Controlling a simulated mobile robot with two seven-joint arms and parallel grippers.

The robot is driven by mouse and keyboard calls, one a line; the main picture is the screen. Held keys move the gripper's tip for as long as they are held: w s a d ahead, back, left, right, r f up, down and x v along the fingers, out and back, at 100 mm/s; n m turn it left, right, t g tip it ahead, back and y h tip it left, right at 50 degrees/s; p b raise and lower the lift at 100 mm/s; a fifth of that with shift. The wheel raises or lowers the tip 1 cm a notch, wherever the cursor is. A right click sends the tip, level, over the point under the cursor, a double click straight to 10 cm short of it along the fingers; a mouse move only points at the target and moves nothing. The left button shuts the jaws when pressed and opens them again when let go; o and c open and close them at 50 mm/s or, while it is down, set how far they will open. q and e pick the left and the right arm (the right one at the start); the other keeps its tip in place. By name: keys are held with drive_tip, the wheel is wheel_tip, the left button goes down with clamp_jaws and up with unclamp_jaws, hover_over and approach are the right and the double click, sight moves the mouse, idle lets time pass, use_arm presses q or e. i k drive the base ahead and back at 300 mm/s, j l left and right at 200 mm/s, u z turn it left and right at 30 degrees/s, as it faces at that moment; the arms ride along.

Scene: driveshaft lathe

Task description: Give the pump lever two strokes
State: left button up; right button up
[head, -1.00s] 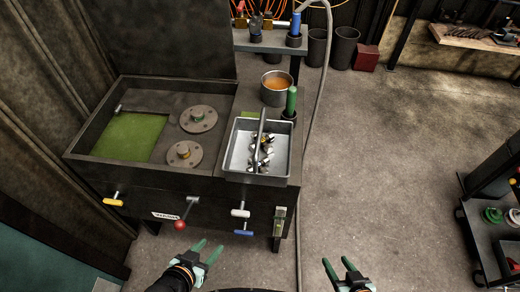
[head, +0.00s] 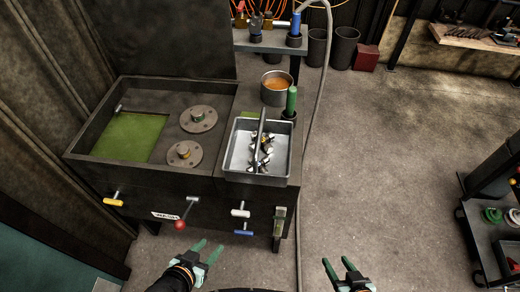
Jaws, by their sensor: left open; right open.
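A dark steel tank bench (head: 140,170) stands at the left. A short lever with a red ball knob (head: 180,224) hangs from its front, beside a small white label (head: 165,215). An upright green handle (head: 291,101) stands at the bench's back right corner. I cannot tell for sure which of these is the pump lever. My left gripper (head: 209,248) is open and empty, in front of the bench, low and right of the red knob. My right gripper (head: 337,262) is open and empty over the floor, right of the bench.
A grey metal tray (head: 236,157) with several shiny parts sits on the bench. A pot of orange liquid (head: 276,86) stands behind it. Yellow (head: 113,200), white (head: 240,212) and blue (head: 243,233) handles stick out in front. A hose (head: 312,120) runs down the right side. Floor there is clear.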

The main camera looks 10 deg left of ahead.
sight(186, 213)
drive_tip(key=u, duration=1.3)
